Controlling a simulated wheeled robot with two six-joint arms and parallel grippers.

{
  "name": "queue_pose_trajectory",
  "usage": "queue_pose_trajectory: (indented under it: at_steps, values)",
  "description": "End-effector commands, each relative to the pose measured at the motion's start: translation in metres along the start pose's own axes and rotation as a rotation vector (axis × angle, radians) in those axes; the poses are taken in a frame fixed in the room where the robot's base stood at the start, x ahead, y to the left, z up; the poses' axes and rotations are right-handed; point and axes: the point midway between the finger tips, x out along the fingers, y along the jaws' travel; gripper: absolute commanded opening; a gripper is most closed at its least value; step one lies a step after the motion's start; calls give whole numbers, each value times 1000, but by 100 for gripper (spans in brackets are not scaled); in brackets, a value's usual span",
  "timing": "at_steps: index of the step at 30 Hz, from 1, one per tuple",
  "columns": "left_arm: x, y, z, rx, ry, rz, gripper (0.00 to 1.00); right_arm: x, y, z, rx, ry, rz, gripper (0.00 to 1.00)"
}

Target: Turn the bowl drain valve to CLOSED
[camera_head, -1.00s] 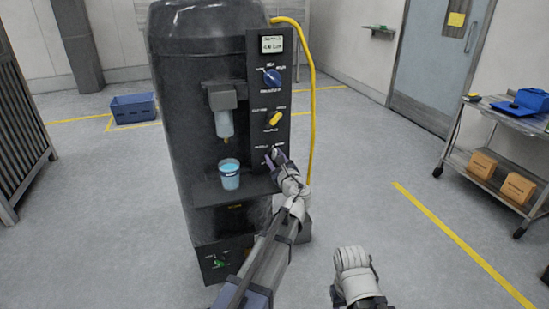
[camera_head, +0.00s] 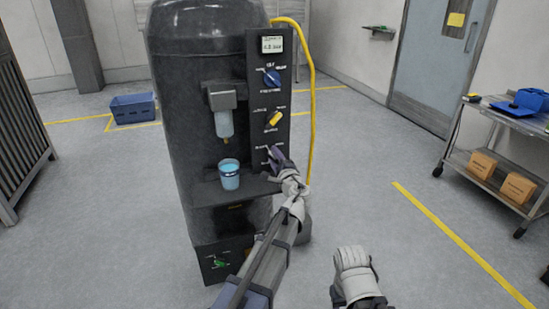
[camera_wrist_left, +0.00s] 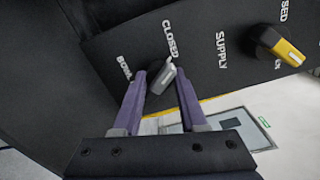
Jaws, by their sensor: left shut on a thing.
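The bowl drain valve is a small grey lever (camera_wrist_left: 162,78) on the black panel, seen in the left wrist view. Its upper end lies just below the word CLOSED, and the label at its left appears to begin with BOWL. My left gripper (camera_wrist_left: 160,90) has its two purple fingers on either side of the lever and is shut on it. In the head view my left gripper (camera_head: 274,157) is at the lower part of the control panel (camera_head: 285,95), where it hides the lever.
Above on the panel are a yellow supply knob (camera_head: 273,119) and a blue knob (camera_head: 271,78). A blue cup (camera_head: 229,175) stands under the nozzle (camera_head: 223,122), left of my gripper. A yellow hose (camera_head: 313,110) runs down the panel's right side. A cart (camera_head: 505,118) stands far right.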

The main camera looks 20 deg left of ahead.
Motion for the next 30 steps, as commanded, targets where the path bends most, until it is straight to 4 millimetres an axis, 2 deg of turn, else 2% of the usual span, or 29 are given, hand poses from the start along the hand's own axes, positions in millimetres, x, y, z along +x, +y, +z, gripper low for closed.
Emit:
queue_pose_trajectory:
  at_steps: [10, 27, 28, 30]
  values:
    - [0, 0, 0, -129, 0, 1, 0, 0, 0, 0, 0, 0, 0, 50]
    - [-1, 1, 0, -153, -1, 2, 0, 0, 0, 0, 0, 0, 0, 50]
    - [-1, 1, 0, -153, -1, 2, 45, 0, 0, 0, 0, 0, 0, 50]
    - [-1, 1, 0, -152, -1, 1, 53, 0, 0, 0, 0, 0, 0, 50]
